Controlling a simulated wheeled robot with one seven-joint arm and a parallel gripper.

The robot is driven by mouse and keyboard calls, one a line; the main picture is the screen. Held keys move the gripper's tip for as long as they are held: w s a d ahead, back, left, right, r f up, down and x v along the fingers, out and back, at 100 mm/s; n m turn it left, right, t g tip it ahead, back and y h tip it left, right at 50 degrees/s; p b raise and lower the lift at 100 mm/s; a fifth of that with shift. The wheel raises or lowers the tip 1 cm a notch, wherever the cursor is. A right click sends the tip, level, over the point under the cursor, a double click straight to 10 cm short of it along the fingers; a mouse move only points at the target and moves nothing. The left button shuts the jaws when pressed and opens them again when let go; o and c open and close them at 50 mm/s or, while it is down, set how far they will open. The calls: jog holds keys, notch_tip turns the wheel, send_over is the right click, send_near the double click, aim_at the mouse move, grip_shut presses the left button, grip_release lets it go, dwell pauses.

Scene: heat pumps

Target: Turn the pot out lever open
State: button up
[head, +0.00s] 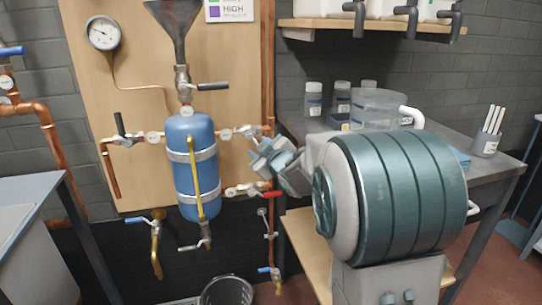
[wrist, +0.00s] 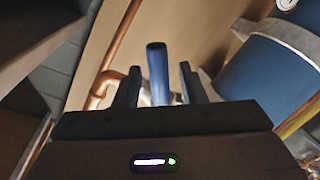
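A blue lever (wrist: 157,72) stands between the two fingers of my gripper (wrist: 160,88) in the wrist view, with a small gap on each side. My gripper is open around it. In the head view my gripper (head: 260,155) is at the right of the blue pot (head: 183,150), just below the valve on the right-hand copper pipe (head: 247,131). My gripper and arm hide most of that valve's lever there. The pot also shows at the right of the wrist view (wrist: 262,75). I cannot read the valve tags.
A red-handled valve (head: 247,190) is just below my gripper. A blue-handled valve with a yellow hose (head: 156,222) is at the lower left of the pot. A vertical copper pipe (head: 268,60) runs behind. A workbench (head: 495,165) with bottles stands at the right.

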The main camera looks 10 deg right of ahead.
jog(key=p+v, duration=0.2)
jog(key=v, duration=1.1)
jog(key=shift+f, duration=0.1)
